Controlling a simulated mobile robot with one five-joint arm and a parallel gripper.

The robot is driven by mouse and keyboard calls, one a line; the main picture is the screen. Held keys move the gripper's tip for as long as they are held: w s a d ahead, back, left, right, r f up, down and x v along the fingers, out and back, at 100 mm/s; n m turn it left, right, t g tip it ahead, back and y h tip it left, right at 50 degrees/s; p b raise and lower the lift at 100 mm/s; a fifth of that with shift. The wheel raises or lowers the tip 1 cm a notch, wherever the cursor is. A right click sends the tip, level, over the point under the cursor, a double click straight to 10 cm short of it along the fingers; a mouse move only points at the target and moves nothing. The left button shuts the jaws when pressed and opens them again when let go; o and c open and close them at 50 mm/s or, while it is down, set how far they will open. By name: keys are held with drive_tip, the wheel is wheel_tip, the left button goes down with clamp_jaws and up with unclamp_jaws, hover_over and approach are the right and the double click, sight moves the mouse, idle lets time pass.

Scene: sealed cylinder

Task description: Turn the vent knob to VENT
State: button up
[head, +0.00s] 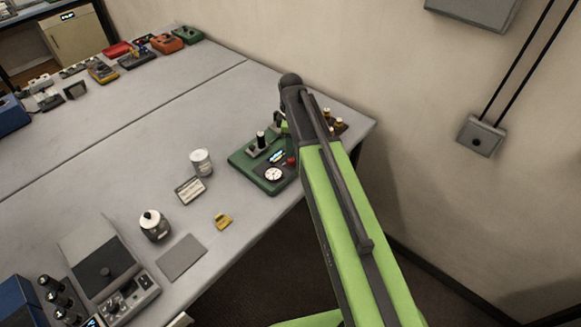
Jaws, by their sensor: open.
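A green-based device (248,166) stands near the table's right front edge. It carries a dark upright cylinder with a pale top (261,139), a white round dial (273,175), a small lit display (277,156) and a small red part (291,161). I cannot tell which part is the vent knob, and no VENT label is readable. My green arm crosses in front of the device's right side and hides some of it. My gripper (283,122) is at the far end of the arm, just beyond the device's back right. It is open, but mostly hidden behind the arm.
A white jar (202,162), a labelled card (190,190), a white-topped dark bottle (154,225), a yellow block (223,221) and a grey plate (181,258) lie left of the device. Small brass-topped parts (338,124) stand right of my arm. The middle of the table is clear.

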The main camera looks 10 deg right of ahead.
sight(291, 160)
wheel_tip(291, 160, down, 7)
drive_tip(key=b, duration=0.5)
drive_tip(key=shift+f+b, duration=0.15)
drive_tip(key=shift+b, duration=0.2)
